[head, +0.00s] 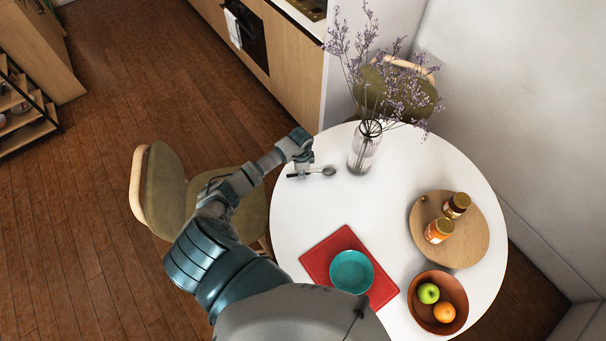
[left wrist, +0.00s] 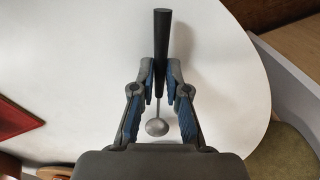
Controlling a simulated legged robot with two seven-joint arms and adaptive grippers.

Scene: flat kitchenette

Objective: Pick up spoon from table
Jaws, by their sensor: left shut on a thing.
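The spoon (head: 327,171) has a dark handle and a grey metal bowl. In the head view it lies level at the upper left of the round white table (head: 310,220), just left of the vase. In the left wrist view the spoon (left wrist: 162,48) runs up between the fingers, with its bowl nearer the palm. My left gripper (head: 302,172) is shut on the spoon; its fingertips (left wrist: 160,72) close around the handle. I cannot tell whether the spoon touches the table. My right gripper is in neither view.
A glass vase (head: 364,148) with purple flowers stands close right of the spoon. A red mat (head: 318,258) with a teal bowl (head: 351,271), a wooden board (head: 470,240) with jars, and a brown fruit bowl (head: 421,311) are on the table. A chair (head: 165,190) stands at left.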

